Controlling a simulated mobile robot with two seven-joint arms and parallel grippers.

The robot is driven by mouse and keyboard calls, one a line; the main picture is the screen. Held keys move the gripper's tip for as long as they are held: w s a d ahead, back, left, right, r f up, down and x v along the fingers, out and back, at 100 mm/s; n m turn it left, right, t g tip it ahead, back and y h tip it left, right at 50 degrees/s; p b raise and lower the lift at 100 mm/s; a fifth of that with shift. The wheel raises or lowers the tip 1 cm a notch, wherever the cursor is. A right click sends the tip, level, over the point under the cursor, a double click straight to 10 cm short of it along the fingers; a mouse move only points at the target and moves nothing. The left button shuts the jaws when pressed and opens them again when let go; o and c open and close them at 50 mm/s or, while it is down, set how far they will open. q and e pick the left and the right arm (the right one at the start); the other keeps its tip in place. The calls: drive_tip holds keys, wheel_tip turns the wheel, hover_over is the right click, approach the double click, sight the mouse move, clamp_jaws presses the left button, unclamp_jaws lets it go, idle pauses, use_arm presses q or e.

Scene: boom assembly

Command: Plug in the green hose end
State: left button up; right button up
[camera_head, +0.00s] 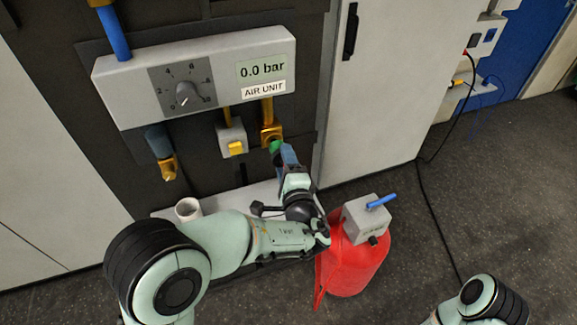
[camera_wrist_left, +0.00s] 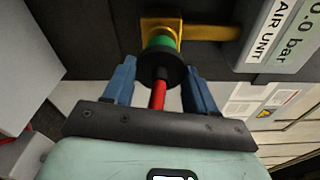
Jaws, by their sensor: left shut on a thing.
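The green hose end (camera_head: 275,146) is at the brass socket (camera_head: 270,134) on the lower right of the air unit. In the left wrist view, its green ring (camera_wrist_left: 162,43) meets the brass socket (camera_wrist_left: 160,27), in line with it; I cannot tell how deep it sits. A black collar (camera_wrist_left: 166,70) and a red hose (camera_wrist_left: 158,96) come behind the ring. My left gripper (camera_head: 281,152) is shut on the hose end, with its blue fingers (camera_wrist_left: 162,72) on both sides of the collar. My right gripper is out of view.
The air unit (camera_head: 220,85) reads 0.0 bar. A yellow switch (camera_head: 235,148) and another brass fitting (camera_head: 168,168) hang left of the socket. A red tank (camera_head: 352,258) with a grey box (camera_head: 368,218) stands right of my left arm. A white cup (camera_head: 187,209) sits on the ledge.

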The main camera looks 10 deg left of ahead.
use_arm(q)
drive_tip(key=shift+w+a, duration=0.3)
drive_tip(key=shift+w, duration=0.1)
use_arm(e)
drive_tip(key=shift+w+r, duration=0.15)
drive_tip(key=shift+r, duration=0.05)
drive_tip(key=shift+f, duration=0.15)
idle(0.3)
use_arm(q)
drive_tip(key=shift+b, duration=0.3)
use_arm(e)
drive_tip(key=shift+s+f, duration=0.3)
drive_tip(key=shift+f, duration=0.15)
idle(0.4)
use_arm(q)
drive_tip(key=shift+b, duration=0.4)
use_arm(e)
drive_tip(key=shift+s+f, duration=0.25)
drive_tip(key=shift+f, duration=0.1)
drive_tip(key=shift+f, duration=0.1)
use_arm(q)
drive_tip(key=shift+b, duration=0.4)
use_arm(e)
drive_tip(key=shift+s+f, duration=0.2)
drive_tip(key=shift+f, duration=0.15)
use_arm(q)
drive_tip(key=shift+w+a, duration=0.3)
drive_tip(key=shift+w, duration=0.15)
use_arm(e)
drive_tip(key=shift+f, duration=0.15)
